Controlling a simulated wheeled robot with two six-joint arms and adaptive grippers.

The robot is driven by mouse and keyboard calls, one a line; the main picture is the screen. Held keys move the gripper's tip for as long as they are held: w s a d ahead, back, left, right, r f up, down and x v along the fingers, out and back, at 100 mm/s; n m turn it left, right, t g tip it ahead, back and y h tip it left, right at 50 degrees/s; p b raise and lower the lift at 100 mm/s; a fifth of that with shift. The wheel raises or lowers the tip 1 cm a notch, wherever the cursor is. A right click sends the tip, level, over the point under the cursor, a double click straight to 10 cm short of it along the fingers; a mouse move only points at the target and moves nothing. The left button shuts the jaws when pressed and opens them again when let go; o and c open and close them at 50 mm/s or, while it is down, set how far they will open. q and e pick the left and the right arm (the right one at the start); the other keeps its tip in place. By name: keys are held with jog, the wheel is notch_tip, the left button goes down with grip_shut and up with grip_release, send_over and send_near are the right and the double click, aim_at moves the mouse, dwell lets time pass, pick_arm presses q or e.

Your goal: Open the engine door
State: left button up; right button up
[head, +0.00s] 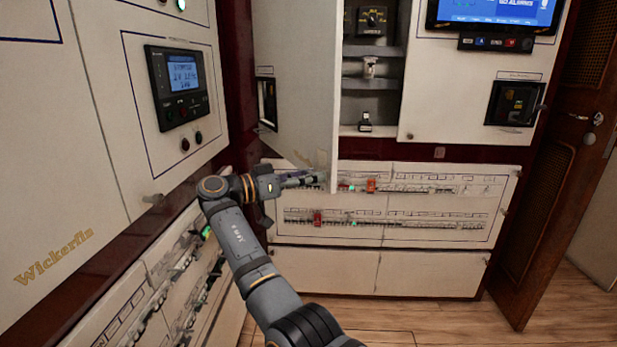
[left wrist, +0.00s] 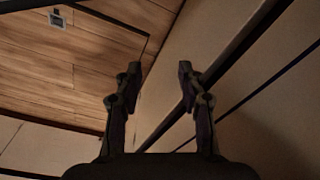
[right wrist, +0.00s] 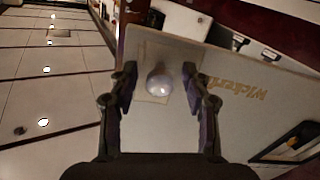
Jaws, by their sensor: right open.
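A white cabinet door (head: 292,75) in the centre of the head view stands partly open, its right edge swung out from the shelves behind. No label tells me whether it is the engine door. My right gripper (head: 300,178) is at its lower corner. In the right wrist view a round pale knob (right wrist: 159,82) on a white panel (right wrist: 230,118) with gold lettering lies between the open fingers (right wrist: 160,85); contact cannot be told. A brown wooden door (head: 557,165) with a handle stands at the far right. My left gripper (left wrist: 155,85) shows only in its wrist view, open and empty.
Breaker rows (head: 415,228) line the low wall below the cabinet. A left cabinet wall carries a control panel (head: 180,85). A blue screen (head: 497,12) is at upper right. The wooden floor (head: 440,322) at lower right is clear.

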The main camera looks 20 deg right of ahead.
aim_at(322, 133)
jog(key=shift+r, duration=0.1)
notch_tip(322, 133, up, 10)
jog(key=shift+f, duration=0.1)
